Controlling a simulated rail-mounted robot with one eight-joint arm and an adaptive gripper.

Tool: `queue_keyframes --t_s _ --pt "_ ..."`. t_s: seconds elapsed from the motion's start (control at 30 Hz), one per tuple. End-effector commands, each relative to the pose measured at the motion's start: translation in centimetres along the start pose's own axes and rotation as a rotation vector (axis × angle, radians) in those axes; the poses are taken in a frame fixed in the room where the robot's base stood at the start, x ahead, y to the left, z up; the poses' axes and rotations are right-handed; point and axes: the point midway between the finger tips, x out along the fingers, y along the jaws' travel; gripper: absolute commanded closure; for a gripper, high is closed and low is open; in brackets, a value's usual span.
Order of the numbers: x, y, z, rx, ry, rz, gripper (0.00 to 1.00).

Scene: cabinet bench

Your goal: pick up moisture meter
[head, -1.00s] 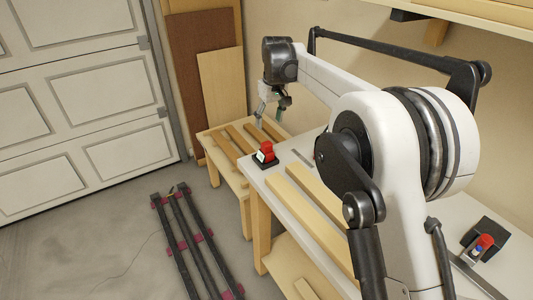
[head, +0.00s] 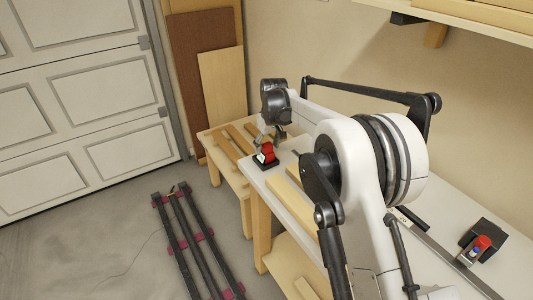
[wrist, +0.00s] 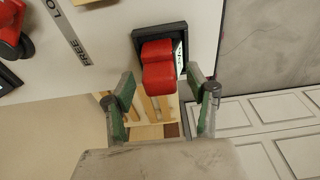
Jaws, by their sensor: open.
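A red device on a square black base, which I take to be the moisture meter (head: 266,154), stands at the near-left corner of the white bench. A pale face with dark marks shows on one side. In the wrist view the red device (wrist: 158,70) lies ahead, between the lines of the two fingers. My gripper (wrist: 160,80) is open and empty, with its green-and-grey fingers spread on either side. In the head view my gripper (head: 270,140) is just above and behind the device. Whether a finger touches it I cannot tell.
Wooden slats (head: 292,205) lie on the white bench (head: 450,219) near the device. A lower slatted wooden table (head: 216,150) adjoins its left end. A shelf (head: 480,20) overhangs the wall side.

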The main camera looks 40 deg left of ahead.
Motion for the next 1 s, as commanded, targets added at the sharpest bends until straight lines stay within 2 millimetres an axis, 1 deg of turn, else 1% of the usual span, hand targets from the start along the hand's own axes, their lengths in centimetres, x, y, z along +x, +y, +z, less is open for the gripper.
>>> queue_keyframes --t_s 0.07,0.23,0.6,0.63,0.87,1.0 --pt "0.33 -0.01 0.01 0.000 0.000 0.000 0.48" --pt "0.35 0.00 0.02 0.000 0.000 0.000 0.48" --pt "0.32 0.01 0.01 0.000 0.000 0.000 0.97" --pt "0.29 0.01 0.01 0.000 0.000 0.000 0.99" --pt "0.24 0.01 0.00 0.000 0.000 0.000 0.99" --pt "-0.27 0.01 -0.09 0.000 0.000 0.000 0.99"
